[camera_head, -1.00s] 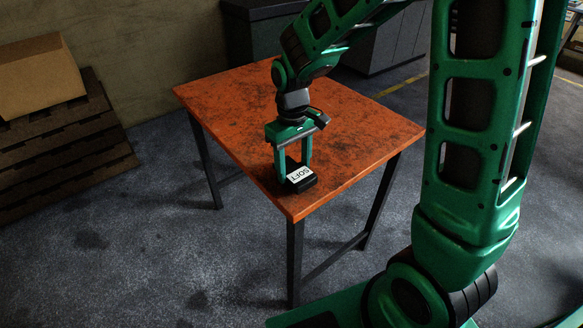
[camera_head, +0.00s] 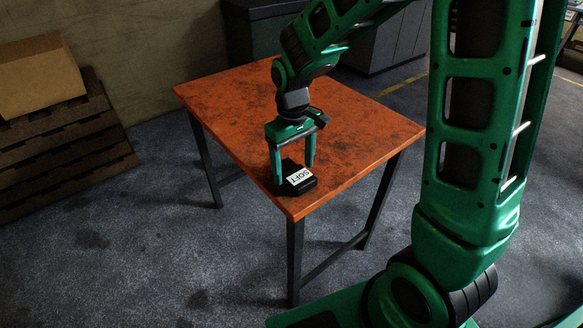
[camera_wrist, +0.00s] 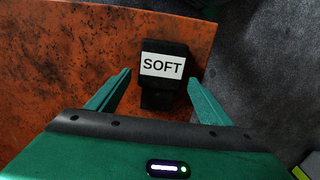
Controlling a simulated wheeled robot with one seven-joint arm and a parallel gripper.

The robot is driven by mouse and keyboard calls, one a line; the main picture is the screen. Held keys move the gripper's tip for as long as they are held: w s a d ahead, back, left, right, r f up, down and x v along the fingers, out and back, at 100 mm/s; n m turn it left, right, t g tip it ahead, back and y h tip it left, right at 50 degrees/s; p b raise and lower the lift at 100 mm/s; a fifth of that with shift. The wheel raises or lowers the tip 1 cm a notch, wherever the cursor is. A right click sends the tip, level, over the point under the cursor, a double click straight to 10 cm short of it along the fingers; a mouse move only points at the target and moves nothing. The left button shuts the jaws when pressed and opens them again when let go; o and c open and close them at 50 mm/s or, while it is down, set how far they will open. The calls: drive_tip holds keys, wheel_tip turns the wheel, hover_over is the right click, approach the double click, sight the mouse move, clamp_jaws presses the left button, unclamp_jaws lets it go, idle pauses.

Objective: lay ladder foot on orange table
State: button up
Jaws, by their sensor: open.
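The ladder foot is a black block with a white label reading "SOFT". It (camera_head: 298,179) lies on the orange table (camera_head: 235,110) near the front corner, label up. In the wrist view the ladder foot (camera_wrist: 164,85) lies close to the table's edge, with the orange top (camera_wrist: 75,60) to its left. My gripper (camera_head: 293,172) is open, pointing down over the block. In the wrist view its fingers (camera_wrist: 160,85) stand on either side of the block, with a gap visible on each side.
A cardboard box (camera_head: 38,77) sits on stacked wooden pallets (camera_head: 65,150) at the left. Grey cabinets (camera_head: 385,50) stand behind the table. The rest of the tabletop is clear.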

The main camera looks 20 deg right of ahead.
sight(293, 170)
wheel_tip(293, 170, up, 11)
drive_tip(key=s+d+r+m, duration=0.2)
drive_tip(key=s+d+m, duration=0.3)
drive_tip(key=s+d, duration=0.8)
drive_tip(key=s+d+f+m, duration=0.2)
drive_tip(key=s+d+m, duration=0.3)
drive_tip(key=s, duration=0.6)
drive_tip(key=shift+d+f, duration=0.35)
drive_tip(key=shift+d, duration=0.5)
